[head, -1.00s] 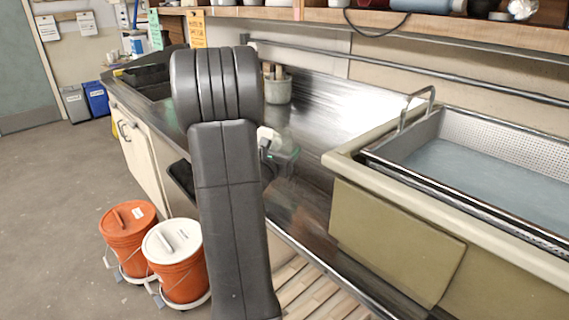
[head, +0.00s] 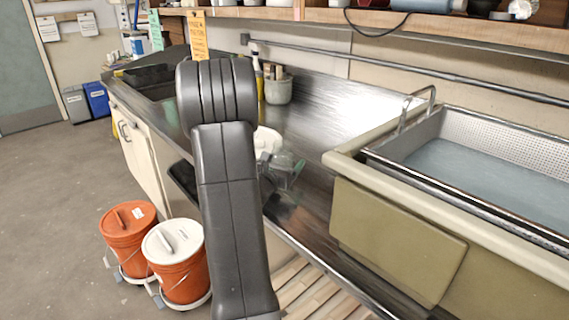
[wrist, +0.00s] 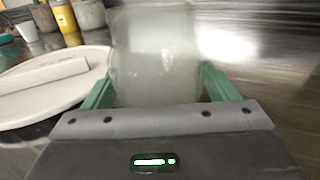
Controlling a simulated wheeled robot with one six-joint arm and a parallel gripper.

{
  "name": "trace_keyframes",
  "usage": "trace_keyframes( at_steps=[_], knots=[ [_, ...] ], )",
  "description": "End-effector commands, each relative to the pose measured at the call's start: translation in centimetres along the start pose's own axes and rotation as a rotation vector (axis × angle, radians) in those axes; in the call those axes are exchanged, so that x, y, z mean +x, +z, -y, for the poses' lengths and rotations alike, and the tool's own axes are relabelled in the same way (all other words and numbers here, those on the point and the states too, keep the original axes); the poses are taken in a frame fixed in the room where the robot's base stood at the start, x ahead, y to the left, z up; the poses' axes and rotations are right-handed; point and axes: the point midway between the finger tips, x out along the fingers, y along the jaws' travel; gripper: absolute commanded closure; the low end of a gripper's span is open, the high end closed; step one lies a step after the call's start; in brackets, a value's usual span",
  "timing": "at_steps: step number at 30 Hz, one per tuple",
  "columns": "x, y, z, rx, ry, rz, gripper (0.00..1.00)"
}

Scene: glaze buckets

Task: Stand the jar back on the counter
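The jar (wrist: 155,55) is a frosted, see-through vessel. It fills the space between the two green fingers of my gripper (wrist: 158,82) in the wrist view, and they appear to press on its sides. It looks upright there; its lower part is hidden behind the gripper body. In the head view the jar (head: 287,163) shows faintly over the steel counter (head: 318,128), just right of my arm. I cannot tell whether its base touches the counter. The gripper is mostly hidden behind my arm in the head view.
A white round lid with a bar handle (wrist: 28,92) lies left of the jar; it also shows in the head view (head: 266,138). A grey crock (head: 278,90) and a yellow bottle (wrist: 66,20) stand farther back. A water-filled sink (head: 480,165) is right. Orange buckets (head: 180,275) stand on the floor.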

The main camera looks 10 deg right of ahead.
Motion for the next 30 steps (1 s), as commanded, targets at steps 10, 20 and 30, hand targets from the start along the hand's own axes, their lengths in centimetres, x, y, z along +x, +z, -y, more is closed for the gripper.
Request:
trace_keyframes(
  at_steps=[10, 20, 30],
  knots=[
    [0.0, 0.3, 0.0, -0.001, 0.000, 0.000, 0.20],
    [-5.9, 0.1, -0.1, 0.000, 0.004, 0.001, 0.20],
    [-11.4, 0.2, -0.1, 0.000, 0.002, 0.001, 0.20]
  ],
)
